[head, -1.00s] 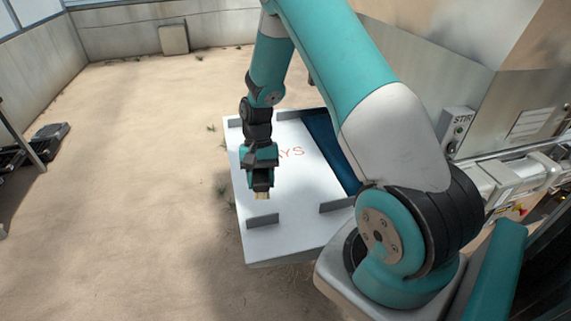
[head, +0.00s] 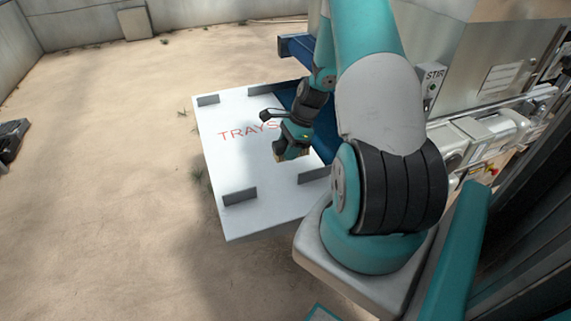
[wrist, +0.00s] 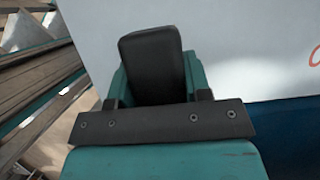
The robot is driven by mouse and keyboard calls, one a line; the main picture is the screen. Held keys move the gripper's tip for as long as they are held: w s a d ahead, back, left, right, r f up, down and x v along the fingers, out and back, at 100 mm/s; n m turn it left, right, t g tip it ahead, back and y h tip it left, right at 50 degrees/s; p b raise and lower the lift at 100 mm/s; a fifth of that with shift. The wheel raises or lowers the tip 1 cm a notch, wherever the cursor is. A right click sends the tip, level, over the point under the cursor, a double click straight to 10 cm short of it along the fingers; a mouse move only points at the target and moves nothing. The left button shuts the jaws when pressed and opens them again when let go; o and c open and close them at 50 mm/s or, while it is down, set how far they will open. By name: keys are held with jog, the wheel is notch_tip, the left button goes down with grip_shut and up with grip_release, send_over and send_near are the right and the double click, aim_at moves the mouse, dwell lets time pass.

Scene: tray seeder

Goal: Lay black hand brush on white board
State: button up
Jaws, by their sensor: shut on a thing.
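The white board (head: 258,198) with red TRAYS lettering is a low flat table top left of my arm. It also shows at the upper right of the wrist view (wrist: 250,45). My gripper (head: 292,157) hangs over the board's right part, near the blue strip. It is shut on the black hand brush, whose black end (wrist: 150,62) shows between the teal gripper parts in the wrist view. Tan bits, perhaps bristles, show at the gripper's tip in the head view. Most of the brush is hidden, and I cannot tell its gap above the board.
Grey upright stops (head: 240,196) stand near the board's edges. The board's middle and left are clear. Open sandy ground lies to the left.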

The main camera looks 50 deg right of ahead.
aim_at(283, 177)
notch_tip(283, 177, down, 8)
jog(key=shift+f+p, duration=0.2)
jog(key=shift+p, duration=0.35)
jog(key=o, duration=0.7)
jog(key=shift+f, duration=0.1)
